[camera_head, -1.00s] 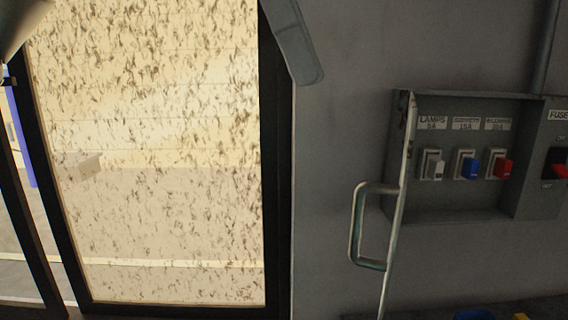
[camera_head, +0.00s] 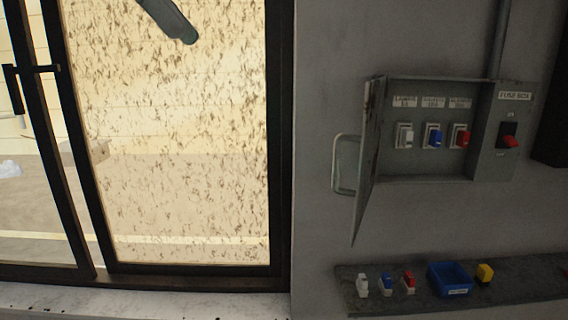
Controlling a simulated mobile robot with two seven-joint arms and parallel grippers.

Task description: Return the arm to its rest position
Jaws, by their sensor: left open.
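One dark grey-green finger of my left gripper (camera_head: 168,20) hangs into the top of the view, in front of the speckled glass pane. The rest of that gripper and its arm are outside the frame. It is open, no object shows at the finger, and it is well apart from the fuse box (camera_head: 490,140) on the right. My right gripper is not in view.
The fuse box door (camera_head: 367,150) with its handle (camera_head: 345,165) stands open. White, blue and red fuses sit inside, beside a red-levered switch (camera_head: 509,140). A shelf (camera_head: 520,285) below holds loose fuses, a blue bin (camera_head: 450,279) and a yellow piece (camera_head: 485,273).

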